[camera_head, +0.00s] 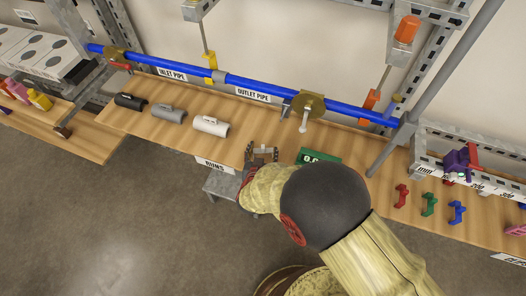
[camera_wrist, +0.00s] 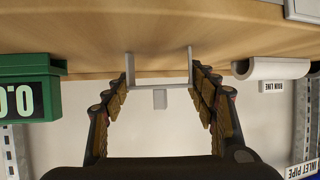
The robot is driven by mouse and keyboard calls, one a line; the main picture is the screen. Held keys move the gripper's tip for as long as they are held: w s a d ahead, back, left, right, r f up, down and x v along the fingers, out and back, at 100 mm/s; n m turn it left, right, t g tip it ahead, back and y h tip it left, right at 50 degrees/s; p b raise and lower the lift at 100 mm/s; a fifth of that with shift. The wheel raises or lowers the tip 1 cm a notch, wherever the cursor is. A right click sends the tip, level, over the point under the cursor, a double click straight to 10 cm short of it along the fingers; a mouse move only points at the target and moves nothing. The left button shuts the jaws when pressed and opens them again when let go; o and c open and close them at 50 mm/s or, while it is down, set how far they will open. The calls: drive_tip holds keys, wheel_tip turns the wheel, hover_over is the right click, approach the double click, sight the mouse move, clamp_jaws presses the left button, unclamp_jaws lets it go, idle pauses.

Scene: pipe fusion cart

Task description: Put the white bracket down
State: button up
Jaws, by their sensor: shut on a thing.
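The white bracket (camera_wrist: 160,87) is a pale U-shaped piece with two prongs and a small tab, seen in the wrist view. My gripper (camera_wrist: 160,95) is shut on it, with a finger at each side. In the head view my gripper (camera_head: 262,153) is over the front part of the wooden bench (camera_head: 180,98), between a white half-pipe piece and a green box. The bracket is too small there to make out clearly. I cannot tell whether it touches the bench.
The green box (camera_head: 318,157) with a display is close to the right of my gripper. Black (camera_head: 130,101), grey (camera_head: 168,113) and white (camera_head: 211,126) half-pipe pieces lie to the left. A blue pipe (camera_head: 250,85) runs behind, with a bronze disc (camera_head: 309,103) on it.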

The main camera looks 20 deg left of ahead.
drive_tip(key=o, duration=0.4)
drive_tip(key=shift+f, duration=0.2)
drive_tip(key=o, duration=0.3)
drive_tip(key=shift+o, duration=0.7)
drive_tip(key=shift+r, duration=0.1)
